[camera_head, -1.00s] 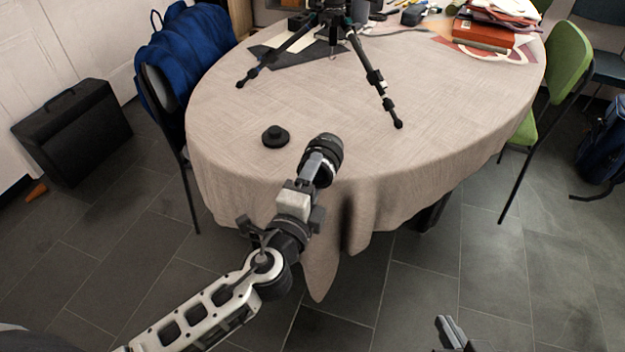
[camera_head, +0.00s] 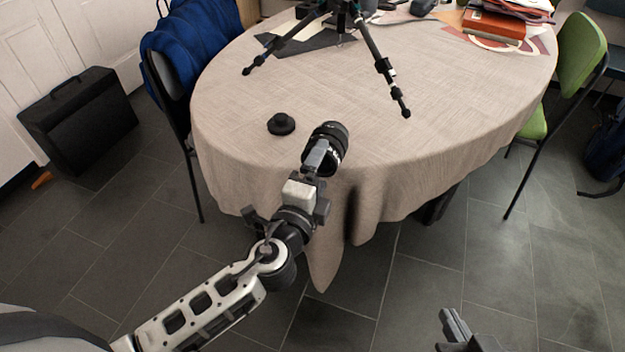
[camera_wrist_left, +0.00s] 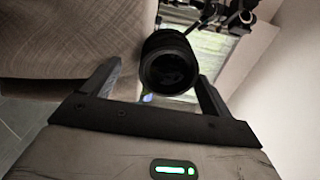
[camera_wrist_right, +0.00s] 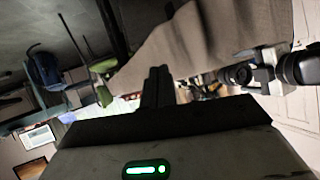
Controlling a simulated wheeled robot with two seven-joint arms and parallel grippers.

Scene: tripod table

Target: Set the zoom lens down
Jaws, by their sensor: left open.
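The zoom lens (camera_head: 327,144), a black ribbed cylinder, is at the near edge of the cloth-covered round table (camera_head: 430,120). It appears to rest on the cloth, but its underside is hidden. My left gripper (camera_head: 318,158) is open at the lens, on its near side. In the left wrist view the lens (camera_wrist_left: 169,63) shows its round glass end between the two spread fingers (camera_wrist_left: 155,85), with gaps on both sides. My right gripper (camera_head: 455,328) is low, in front of the table and away from it. Its fingers look shut and empty in the right wrist view (camera_wrist_right: 158,85).
A small black round piece (camera_head: 281,124) lies on the cloth left of the lens. A black tripod (camera_head: 345,30) stands farther back. Red books (camera_head: 494,24) are at the back right. Cloth right of the lens is clear. A blue-draped chair (camera_head: 185,60) and green chair (camera_head: 580,60) flank the table.

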